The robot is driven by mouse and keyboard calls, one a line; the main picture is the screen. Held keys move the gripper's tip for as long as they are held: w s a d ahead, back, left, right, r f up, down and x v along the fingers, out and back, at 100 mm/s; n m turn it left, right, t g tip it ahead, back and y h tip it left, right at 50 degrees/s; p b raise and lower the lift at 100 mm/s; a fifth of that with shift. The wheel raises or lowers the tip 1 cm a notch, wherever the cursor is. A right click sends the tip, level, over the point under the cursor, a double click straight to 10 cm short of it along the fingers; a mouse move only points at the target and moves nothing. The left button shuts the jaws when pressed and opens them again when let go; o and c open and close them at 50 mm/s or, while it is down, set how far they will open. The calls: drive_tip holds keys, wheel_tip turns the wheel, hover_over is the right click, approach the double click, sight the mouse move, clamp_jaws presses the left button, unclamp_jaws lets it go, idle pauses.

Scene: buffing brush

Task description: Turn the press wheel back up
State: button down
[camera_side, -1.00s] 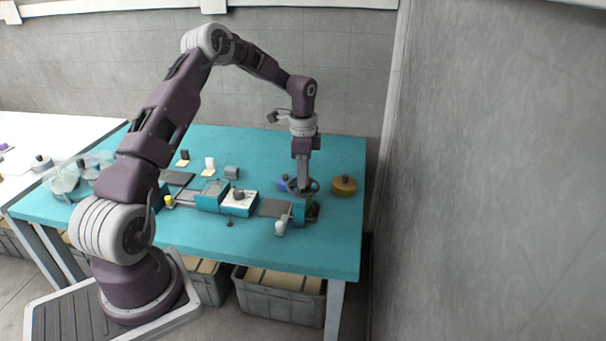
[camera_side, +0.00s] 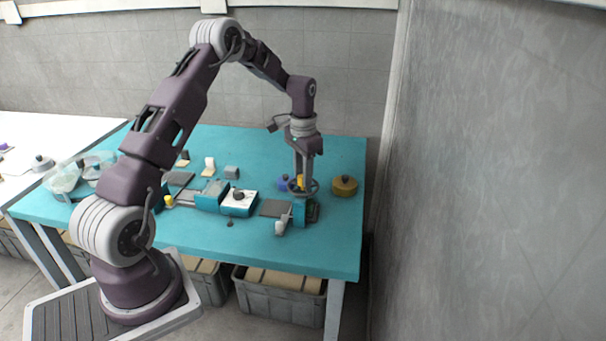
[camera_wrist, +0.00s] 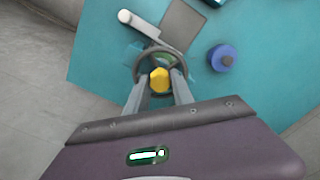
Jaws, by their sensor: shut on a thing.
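The press wheel (camera_side: 313,186) is a dark spoked ring lying level on top of the teal press (camera_side: 301,211) near the right end of the table. In the wrist view the wheel (camera_wrist: 178,57) shows its far rim and spokes beyond the fingers. My gripper (camera_side: 301,183) points down at the wheel. In the wrist view my gripper (camera_wrist: 159,82) has its two fingers on either side of a yellow knob (camera_wrist: 159,80) at the wheel, and is shut on it. The fingers hide part of the near rim.
A blue round pot (camera_wrist: 222,58) stands close beside the wheel. A brass-coloured round tin (camera_side: 344,186) stands to its right. A white-ended lever (camera_side: 282,223) and a dark plate (camera_side: 276,208) lie left of the press. The table's front right is clear.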

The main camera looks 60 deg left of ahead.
drive_tip(key=shift+w, duration=0.1)
idle(0.3)
drive_tip(key=c, duration=1.1)
unclamp_jaws()
wheel_tip(320, 180, up, 7)
drive_tip(key=shift+r, duration=0.1)
